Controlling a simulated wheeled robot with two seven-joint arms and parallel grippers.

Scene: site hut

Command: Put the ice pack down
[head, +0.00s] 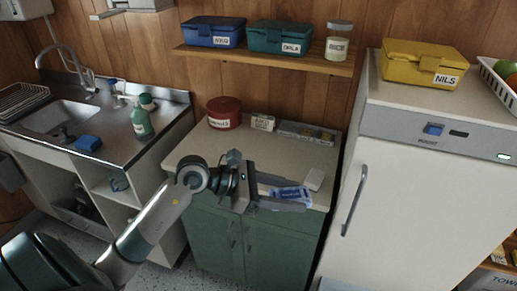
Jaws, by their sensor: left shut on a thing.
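The ice pack (291,195) is a small blue, flat piece with pale marks. It shows between the fingers of my left gripper (298,194), over the front right part of the green cabinet's pale top (196,144). My left gripper is shut on it. I cannot tell whether the pack touches the top or hangs just above it. My right gripper is out of view.
A red tin (224,112), a small labelled box (263,122) and a grey tray (306,133) stand along the back. The fridge (424,190) rises close on the right. A shelf (262,58) hangs above.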

